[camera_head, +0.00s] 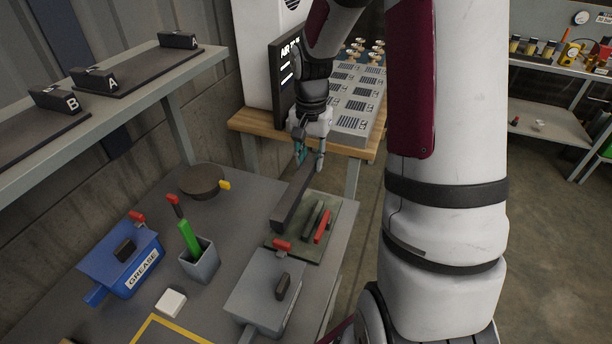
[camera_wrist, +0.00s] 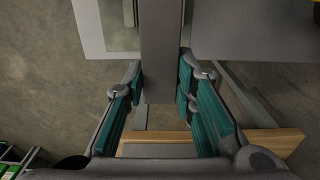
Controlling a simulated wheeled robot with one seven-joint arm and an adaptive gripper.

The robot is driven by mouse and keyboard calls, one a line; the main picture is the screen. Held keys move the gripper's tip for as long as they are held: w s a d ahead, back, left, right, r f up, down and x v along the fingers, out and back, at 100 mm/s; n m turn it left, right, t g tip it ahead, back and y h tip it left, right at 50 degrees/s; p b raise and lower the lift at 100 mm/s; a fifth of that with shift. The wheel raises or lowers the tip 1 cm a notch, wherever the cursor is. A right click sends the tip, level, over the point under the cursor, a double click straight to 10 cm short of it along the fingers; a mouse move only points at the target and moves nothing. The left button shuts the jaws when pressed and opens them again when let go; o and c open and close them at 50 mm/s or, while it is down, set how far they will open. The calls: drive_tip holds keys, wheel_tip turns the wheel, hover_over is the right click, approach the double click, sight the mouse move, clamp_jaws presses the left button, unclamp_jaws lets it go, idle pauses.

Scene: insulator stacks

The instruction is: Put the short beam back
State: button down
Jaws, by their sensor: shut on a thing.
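The short beam is probably the long dark grey bar (camera_head: 292,203) in the head view. My gripper (camera_head: 310,162) is shut on its far end, and the bar slants toward the near side, above or at the edge of the green mat (camera_head: 335,237). I cannot tell whether its near end touches anything. In the wrist view the grey bar (camera_wrist: 162,40) runs up between the teal finger pads of my gripper (camera_wrist: 163,78).
A grey shelf (camera_head: 150,68) at the left carries dark blocks marked A (camera_head: 97,80) and B (camera_head: 55,98). The bench holds a blue grease box (camera_head: 120,262), a grey cup (camera_head: 199,260), a grey box (camera_head: 262,305) and a dark round pan (camera_head: 201,180).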

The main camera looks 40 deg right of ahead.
drive_tip(key=w+a+p, duration=0.3)
drive_tip(key=w+a, duration=0.3)
drive_tip(key=w, duration=0.3)
hover_over(272, 188)
wheel_tip(272, 188, down, 6)
drive_tip(key=shift+r, duration=0.1)
drive_tip(key=shift+w+f, duration=0.1)
drive_tip(key=shift+f, duration=2)
drive_tip(key=shift+f, duration=0.15)
drive_tip(key=c, duration=1.3)
unclamp_jaws()
